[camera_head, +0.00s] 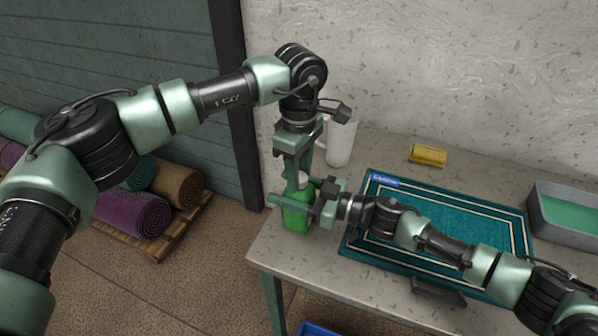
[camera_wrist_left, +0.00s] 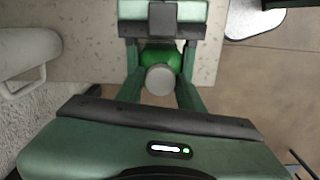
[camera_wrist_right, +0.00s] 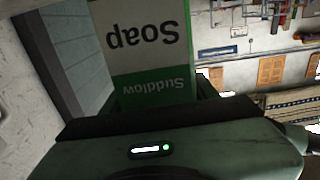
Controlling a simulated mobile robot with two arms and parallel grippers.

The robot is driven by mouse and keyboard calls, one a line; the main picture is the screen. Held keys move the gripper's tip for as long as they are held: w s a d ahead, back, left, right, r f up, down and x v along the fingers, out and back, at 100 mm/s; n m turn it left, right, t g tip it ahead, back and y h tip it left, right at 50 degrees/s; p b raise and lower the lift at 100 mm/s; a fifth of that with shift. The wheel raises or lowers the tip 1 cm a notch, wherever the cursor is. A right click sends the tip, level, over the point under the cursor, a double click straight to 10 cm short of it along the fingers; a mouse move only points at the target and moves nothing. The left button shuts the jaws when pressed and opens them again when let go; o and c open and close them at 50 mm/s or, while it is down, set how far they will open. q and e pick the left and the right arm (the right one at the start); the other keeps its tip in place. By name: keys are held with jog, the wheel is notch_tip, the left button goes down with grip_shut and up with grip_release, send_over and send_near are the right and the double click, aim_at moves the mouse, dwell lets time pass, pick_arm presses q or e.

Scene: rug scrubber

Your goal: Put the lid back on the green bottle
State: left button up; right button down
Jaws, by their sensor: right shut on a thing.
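The green bottle (camera_head: 296,219) stands upright at the table's left end. My right gripper (camera_head: 312,207) is shut on it from the right. In the right wrist view the bottle's label (camera_wrist_right: 150,45) fills the space ahead, reading "Soap" and "Suddlow" upside down. My left gripper (camera_head: 297,172) points down directly over the bottle. A pale round lid (camera_wrist_left: 160,80) lies between its fingers in the left wrist view, with the bottle's green shoulders (camera_wrist_left: 160,55) behind it. Whether the fingers grip the lid, and whether the lid touches the bottle's neck, I cannot tell.
A white jug (camera_head: 341,142) stands close behind the grippers. A teal rug (camera_head: 470,232) covers the table's middle, with a yellow sponge (camera_head: 428,155) behind it and a grey tub (camera_head: 565,231) at right. A dark object (camera_head: 438,292) lies near the front edge.

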aim_at(313, 196)
pick_arm(q)
jog(key=shift+o, duration=1.2)
jog(key=shift+r, duration=0.15)
notch_tip(313, 196, up, 12)
pick_arm(e)
jog(key=shift+c, duration=1.8)
grip_release()
pick_arm(q)
jog(key=shift+f, duration=0.2)
pick_arm(e)
jog(key=shift+d, duration=0.1)
jog(key=b+v, duration=0.1)
jog(key=v, duration=0.6)
jog(key=shift+s+d, duration=0.15)
jog(key=shift+d, duration=0.15)
pick_arm(q)
jog(key=shift+f, duration=0.65)
